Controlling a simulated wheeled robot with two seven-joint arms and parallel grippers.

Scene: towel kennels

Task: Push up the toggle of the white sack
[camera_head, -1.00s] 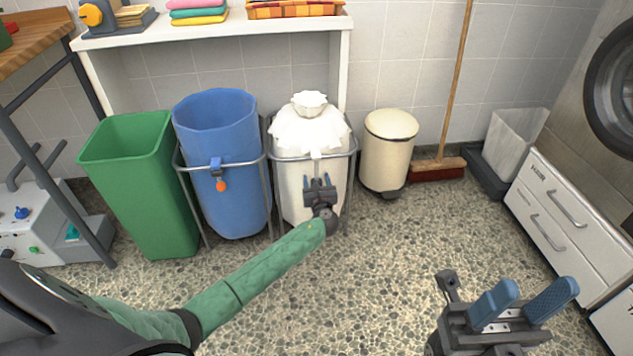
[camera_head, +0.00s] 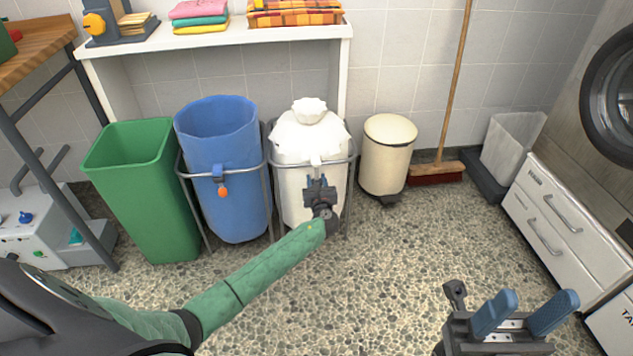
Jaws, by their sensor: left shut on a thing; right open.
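The white sack (camera_head: 300,140) hangs in a grey metal frame, its top drawn together into a tuft. A short white tab (camera_head: 316,160) shows at its front rim. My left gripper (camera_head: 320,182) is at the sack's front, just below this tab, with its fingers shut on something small. The toggle itself is hidden behind the fingers, so I cannot see its shape; it is probably what they hold. My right gripper (camera_head: 538,300) is open and empty at the lower right, above the floor, far from the sack.
A cream pedal bin (camera_head: 386,155) stands close on the right. A shelf (camera_head: 215,42) is behind. The floor in front is clear.

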